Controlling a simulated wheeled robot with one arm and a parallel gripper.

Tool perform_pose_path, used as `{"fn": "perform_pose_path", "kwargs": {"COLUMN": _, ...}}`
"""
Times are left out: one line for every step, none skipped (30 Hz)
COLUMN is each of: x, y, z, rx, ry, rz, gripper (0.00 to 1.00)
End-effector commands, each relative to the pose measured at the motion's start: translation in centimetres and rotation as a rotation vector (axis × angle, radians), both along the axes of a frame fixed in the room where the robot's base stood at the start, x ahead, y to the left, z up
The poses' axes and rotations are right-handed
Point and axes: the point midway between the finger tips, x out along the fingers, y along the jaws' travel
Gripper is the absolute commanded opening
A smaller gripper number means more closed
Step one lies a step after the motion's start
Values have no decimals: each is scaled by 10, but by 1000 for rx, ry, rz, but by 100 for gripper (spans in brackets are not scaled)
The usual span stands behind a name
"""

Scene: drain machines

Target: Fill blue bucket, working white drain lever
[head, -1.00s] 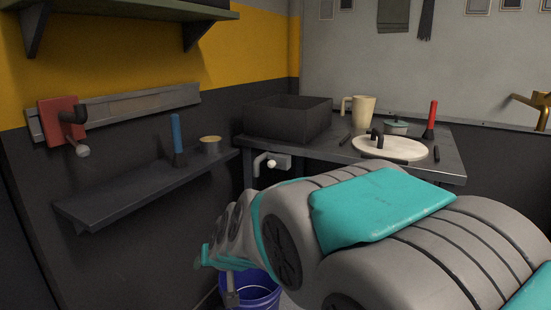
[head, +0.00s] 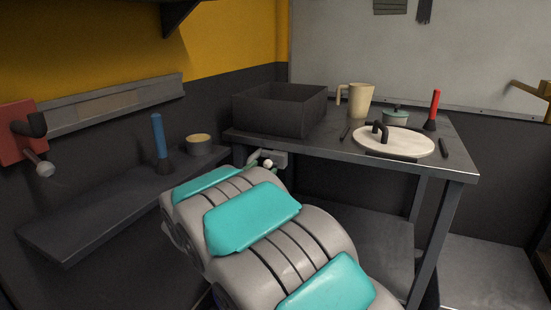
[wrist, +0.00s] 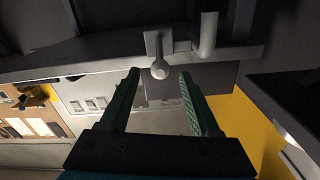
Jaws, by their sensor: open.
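The white drain lever (head: 268,163) with its round knob sticks out under the front left of the metal table. In the wrist view, the lever knob (wrist: 160,69) lies between the fingertips of my gripper (wrist: 158,74). The gripper is open, one dark green finger on each side of the knob; I cannot tell whether either touches it. A pale spout pipe (wrist: 208,36) is to the right of the lever there. In the head view my arm covers most of the gripper. I cannot make out the blue bucket in either current view.

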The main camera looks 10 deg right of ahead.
Motion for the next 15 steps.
{"fn": "perform_pose_path", "kwargs": {"x": 3, "y": -4, "z": 0, "rx": 0, "ry": 0, "rz": -3, "gripper": 63}}
{"fn": "perform_pose_path", "kwargs": {"x": 6, "y": -6, "z": 1, "rx": -1, "ry": -1, "rz": -3, "gripper": 63}}
{"fn": "perform_pose_path", "kwargs": {"x": 10, "y": -9, "z": 1, "rx": -1, "ry": -1, "rz": -4, "gripper": 63}}
{"fn": "perform_pose_path", "kwargs": {"x": 13, "y": -11, "z": 1, "rx": 0, "ry": -2, "rz": -4, "gripper": 63}}
{"fn": "perform_pose_path", "kwargs": {"x": 16, "y": -14, "z": 1, "rx": 0, "ry": -2, "rz": -4, "gripper": 63}}
{"fn": "perform_pose_path", "kwargs": {"x": 21, "y": -18, "z": 1, "rx": 0, "ry": -2, "rz": -3, "gripper": 63}}
{"fn": "perform_pose_path", "kwargs": {"x": 26, "y": -20, "z": 1, "rx": 0, "ry": -2, "rz": -2, "gripper": 63}}
{"fn": "perform_pose_path", "kwargs": {"x": 29, "y": -22, "z": 1, "rx": 0, "ry": -1, "rz": -2, "gripper": 63}}
{"fn": "perform_pose_path", "kwargs": {"x": 34, "y": -25, "z": 0, "rx": 0, "ry": 0, "rz": 0, "gripper": 63}}
{"fn": "perform_pose_path", "kwargs": {"x": 38, "y": -28, "z": 0, "rx": 1, "ry": 1, "rz": 0, "gripper": 63}}
{"fn": "perform_pose_path", "kwargs": {"x": 41, "y": -31, "z": 0, "rx": 0, "ry": 0, "rz": -1, "gripper": 63}}
{"fn": "perform_pose_path", "kwargs": {"x": 45, "y": -33, "z": 0, "rx": 0, "ry": 0, "rz": -1, "gripper": 63}}
{"fn": "perform_pose_path", "kwargs": {"x": 47, "y": -36, "z": 0, "rx": 1, "ry": 1, "rz": -1, "gripper": 63}}
{"fn": "perform_pose_path", "kwargs": {"x": 50, "y": -38, "z": 0, "rx": 0, "ry": 0, "rz": -2, "gripper": 63}}
{"fn": "perform_pose_path", "kwargs": {"x": 53, "y": -40, "z": 0, "rx": 0, "ry": 0, "rz": -2, "gripper": 63}}
